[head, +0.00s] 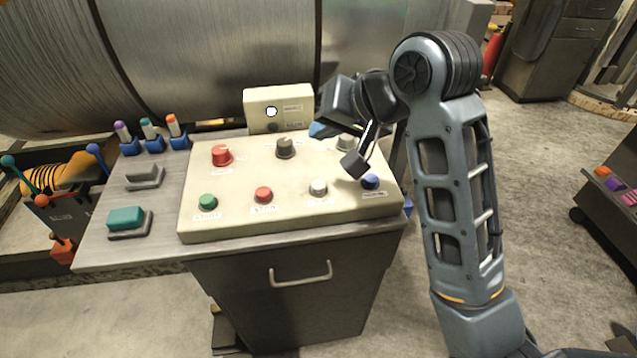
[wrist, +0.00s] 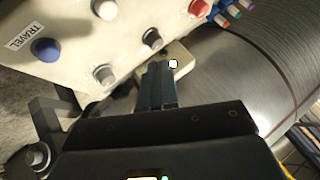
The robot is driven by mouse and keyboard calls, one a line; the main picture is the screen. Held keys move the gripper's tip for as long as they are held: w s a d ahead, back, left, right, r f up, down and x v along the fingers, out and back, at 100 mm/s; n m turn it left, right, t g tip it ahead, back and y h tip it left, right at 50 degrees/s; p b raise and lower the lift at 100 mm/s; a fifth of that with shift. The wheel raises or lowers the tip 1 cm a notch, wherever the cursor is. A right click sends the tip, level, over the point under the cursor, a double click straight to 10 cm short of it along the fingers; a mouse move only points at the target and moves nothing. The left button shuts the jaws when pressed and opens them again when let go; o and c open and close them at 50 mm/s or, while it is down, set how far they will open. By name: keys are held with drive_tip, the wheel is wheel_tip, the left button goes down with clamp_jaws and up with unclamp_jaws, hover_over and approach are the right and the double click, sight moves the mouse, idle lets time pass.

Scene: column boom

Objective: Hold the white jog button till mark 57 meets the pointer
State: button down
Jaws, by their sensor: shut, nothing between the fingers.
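The white jog button (head: 319,188) stands in the front row of the cream control panel (head: 235,221), between a red and a blue button. It also shows at the top of the wrist view (wrist: 105,9), uncovered. My gripper (head: 318,130) is over the back right of the panel, apart from the button. In the wrist view its fingers (wrist: 160,68) are together and empty, pointing toward the lamp box. I cannot make out mark 57 or the pointer in either view.
A box with a lit white lamp (head: 271,112) stands behind the panel. Red, dark and grey knobs (wrist: 103,76) fill the back row. The blue button (head: 370,181) is right of the white one. A large metal drum (head: 210,50) is behind. Coloured pegs (head: 147,130) stand left.

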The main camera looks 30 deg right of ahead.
drive_tip(key=b, duration=0.8)
hover_over(323, 186)
drive_tip(key=shift+f, duration=4.3)
drive_tip(key=shift+f, duration=0.9)
idle(1.9)
